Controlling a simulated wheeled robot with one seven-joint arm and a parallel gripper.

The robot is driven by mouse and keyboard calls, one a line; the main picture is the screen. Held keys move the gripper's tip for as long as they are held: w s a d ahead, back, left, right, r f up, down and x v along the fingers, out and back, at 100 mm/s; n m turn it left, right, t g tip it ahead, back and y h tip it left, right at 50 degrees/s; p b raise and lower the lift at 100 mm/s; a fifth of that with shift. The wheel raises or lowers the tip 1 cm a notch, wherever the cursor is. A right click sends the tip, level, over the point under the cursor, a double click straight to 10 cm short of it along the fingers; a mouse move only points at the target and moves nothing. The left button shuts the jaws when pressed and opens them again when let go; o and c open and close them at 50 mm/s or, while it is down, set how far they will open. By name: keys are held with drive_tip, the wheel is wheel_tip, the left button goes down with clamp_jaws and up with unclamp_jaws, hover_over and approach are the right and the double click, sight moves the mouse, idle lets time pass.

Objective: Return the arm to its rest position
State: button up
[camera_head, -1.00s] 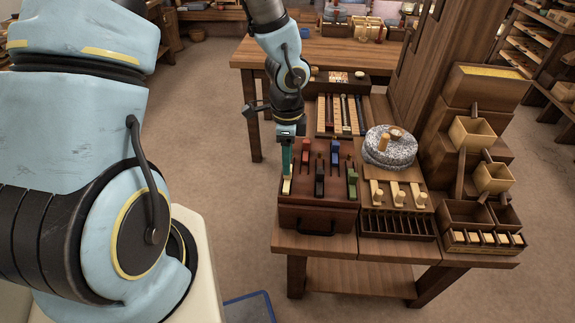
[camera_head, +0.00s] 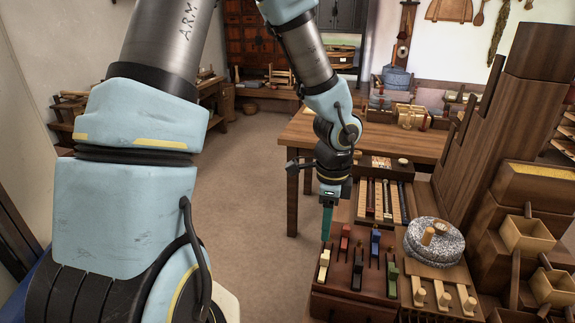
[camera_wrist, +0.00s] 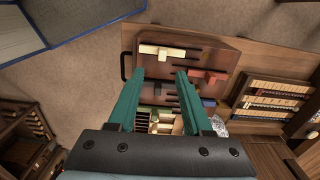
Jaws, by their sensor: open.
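My gripper (camera_head: 326,222) hangs from my arm over the left edge of a dark wooden board with slots (camera_head: 345,290). In the wrist view, its two teal fingers (camera_wrist: 158,88) stand apart with nothing held between them. A cream-topped block (camera_head: 323,264) stands on the board just below the fingertips in the head view; in the wrist view, a cream block (camera_wrist: 162,51) lies beyond them. Red, blue, black and green blocks stand in other slots of the board. The gripper appears above and apart from the cream block.
A round grey stone quern (camera_head: 433,243) stands right of the board, with cream-topped pegs in front. A rack of strips (camera_head: 383,200) lies behind it. A tall stepped wooden stand (camera_head: 520,185) rises at the right. The floor left of the table (camera_head: 262,190) is clear.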

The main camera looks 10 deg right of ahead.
drive_tip(key=w+a+r+n, duration=0.1)
drive_tip(key=a+r+n, duration=0.3)
drive_tip(key=a+n, duration=0.6)
drive_tip(key=w+a+r+n+t, duration=0.1)
drive_tip(key=a+r+n, duration=0.4)
drive_tip(key=a+n, duration=0.6)
drive_tip(key=w+a, duration=0.1)
drive_tip(key=a, duration=0.1)
drive_tip(key=shift+a+r+n+t, duration=0.25)
drive_tip(key=shift+a+n+t, duration=0.05)
drive_tip(key=shift+a, duration=0.1)
drive_tip(key=shift+d, duration=0.1)
